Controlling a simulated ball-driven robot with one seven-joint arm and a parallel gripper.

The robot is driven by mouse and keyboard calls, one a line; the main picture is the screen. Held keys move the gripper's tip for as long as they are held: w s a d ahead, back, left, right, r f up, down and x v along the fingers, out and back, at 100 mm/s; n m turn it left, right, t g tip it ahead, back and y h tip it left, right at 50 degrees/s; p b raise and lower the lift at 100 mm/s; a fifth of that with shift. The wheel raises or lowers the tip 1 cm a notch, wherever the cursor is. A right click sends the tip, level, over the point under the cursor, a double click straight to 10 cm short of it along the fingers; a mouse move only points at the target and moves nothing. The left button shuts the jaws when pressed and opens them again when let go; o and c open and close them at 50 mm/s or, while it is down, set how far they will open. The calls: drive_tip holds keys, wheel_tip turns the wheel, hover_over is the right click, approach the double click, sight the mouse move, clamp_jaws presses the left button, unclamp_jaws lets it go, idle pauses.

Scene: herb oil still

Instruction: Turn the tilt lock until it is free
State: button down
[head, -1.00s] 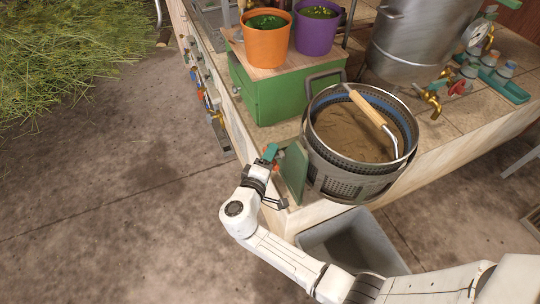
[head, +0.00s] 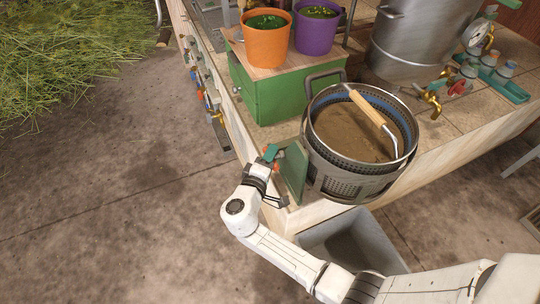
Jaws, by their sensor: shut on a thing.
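The tilt lock seems to be the small teal handle (head: 270,152) at the counter's front corner, beside the green bracket plate (head: 293,172) of the basket stand. My gripper (head: 272,168) is at this handle, shut on it as far as I can see. The fingertips are small and partly hidden by my wrist. Small orange parts show close to the fingers. The metal basket (head: 345,184) sits upright in its stand to the right of the gripper, full of brown matter.
A grey bin (head: 350,238) stands on the floor below. A green box (head: 275,92) carries an orange pot (head: 266,44) and a purple pot (head: 316,30).

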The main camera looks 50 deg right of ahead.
drive_tip(key=shift+r, duration=0.1)
drive_tip(key=shift+r+n+g+y+p, duration=0.1)
drive_tip(key=shift+n+g+y+p, duration=0.2)
drive_tip(key=shift+p, duration=0.65)
drive_tip(key=n+g+y+p, duration=0.1)
drive_tip(key=p, duration=0.2)
drive_tip(key=shift+r, duration=0.1)
drive_tip(key=n+g+y+p, duration=0.1)
drive_tip(key=p, duration=0.2)
drive_tip(key=shift+n+g+y, duration=0.3)
drive_tip(key=g+p, duration=0.1)
drive_tip(key=n+g+y+p, duration=0.1)
drive_tip(key=p, duration=0.1)
drive_tip(key=shift+f+n+y, duration=0.3)
drive_tip(key=n+g, duration=0.1)
drive_tip(key=g+y+p, duration=0.1)
drive_tip(key=g, duration=0.1)
drive_tip(key=shift+s+a+f+n+y, duration=0.1)
drive_tip(key=shift+f+n+y, duration=0.2)
drive_tip(key=shift+n, duration=0.1)
drive_tip(key=n+g+y+b, duration=0.1)
drive_tip(key=g, duration=0.1)
drive_tip(key=shift+s+f+g, duration=0.1)
drive_tip(key=shift+f+g, duration=0.05)
drive_tip(key=shift+g, duration=0.15)
drive_tip(key=shift+s+n+g+b, duration=0.1)
drive_tip(key=shift+n+g+b, duration=0.25)
drive_tip(key=shift+n+g, duration=0.05)
